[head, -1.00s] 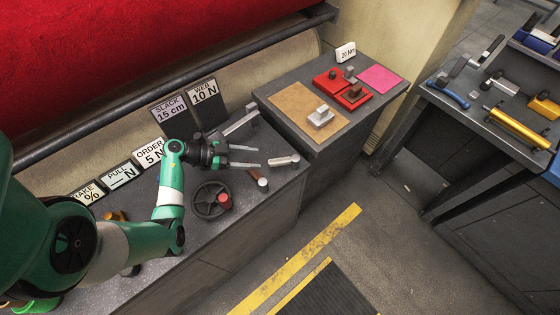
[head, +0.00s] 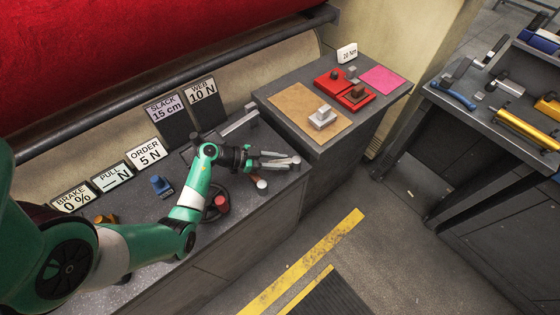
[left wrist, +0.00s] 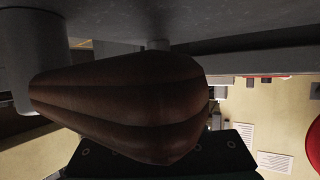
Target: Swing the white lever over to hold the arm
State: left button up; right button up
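The white lever (head: 295,160) is near the right front part of the grey bench top, and only its end shows past my left gripper (head: 279,160). The gripper's fingers are level with it and point right along it. They look partly open, but I cannot tell whether they touch or hold the lever. A short handle with a pale round end (head: 261,184) is just below the fingers. A brown ribbed handle (left wrist: 125,100) fills the middle of the left wrist view, very close to the camera. My right gripper is not in view. I cannot make out which part is the arm.
A black handwheel with a red knob (head: 222,203) is beside my left forearm. A grey bar (head: 240,122) lies behind the gripper. A blue part (head: 161,185) and number signs (head: 148,153) stand to the left. A side cabinet (head: 290,127) adjoins on the right.

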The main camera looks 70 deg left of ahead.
pick_arm(q)
grip_shut()
dwell(1.1)
